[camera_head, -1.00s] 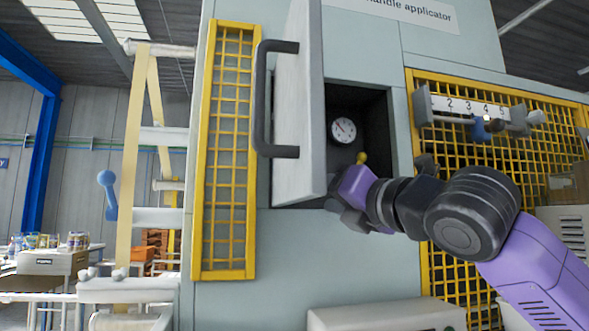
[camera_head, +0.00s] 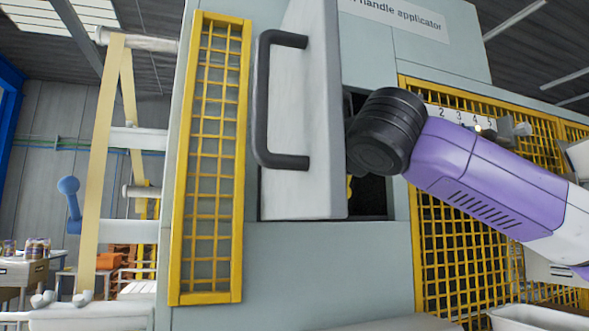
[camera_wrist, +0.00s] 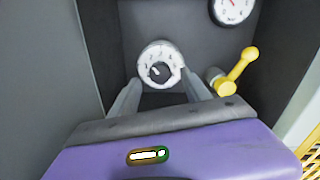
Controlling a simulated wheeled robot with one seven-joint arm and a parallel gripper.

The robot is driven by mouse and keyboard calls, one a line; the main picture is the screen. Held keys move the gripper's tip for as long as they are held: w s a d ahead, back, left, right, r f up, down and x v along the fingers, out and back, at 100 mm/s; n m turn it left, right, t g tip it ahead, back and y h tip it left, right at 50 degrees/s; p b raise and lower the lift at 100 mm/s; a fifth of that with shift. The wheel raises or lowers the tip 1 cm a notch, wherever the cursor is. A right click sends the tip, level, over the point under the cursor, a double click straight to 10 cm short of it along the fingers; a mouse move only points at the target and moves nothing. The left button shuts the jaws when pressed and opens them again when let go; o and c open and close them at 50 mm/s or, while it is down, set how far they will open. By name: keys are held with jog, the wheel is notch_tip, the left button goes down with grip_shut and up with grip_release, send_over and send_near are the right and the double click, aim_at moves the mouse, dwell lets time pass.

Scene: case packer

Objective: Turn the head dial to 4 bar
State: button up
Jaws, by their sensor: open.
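In the wrist view a round white dial (camera_wrist: 150,52) with small marks around its rim and a dark centre knob sits on the back wall of a dark recess. Its setting is too small to read. My gripper (camera_wrist: 160,80) is open and empty, with one grey finger towards each side of the dial's lower part. I cannot tell whether the fingers touch it. A white pressure gauge (camera_wrist: 232,8) with a red needle is partly cut off at the top right. In the head view my arm and the door hide the dial, the gauge and my gripper.
A yellow-handled valve (camera_wrist: 237,72) stands right of the dial, close to the right finger. The recess walls are near on both sides. In the head view the open door (camera_head: 300,120) with its dark handle (camera_head: 262,100) stands left of my arm. Yellow mesh guards (camera_head: 210,160) flank the cabinet.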

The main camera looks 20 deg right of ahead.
jog(key=shift+w+p, duration=0.3)
jog(key=shift+w, duration=1.2)
jog(key=shift+c, duration=0.5)
grip_shut()
jog(key=shift+a, duration=0.1)
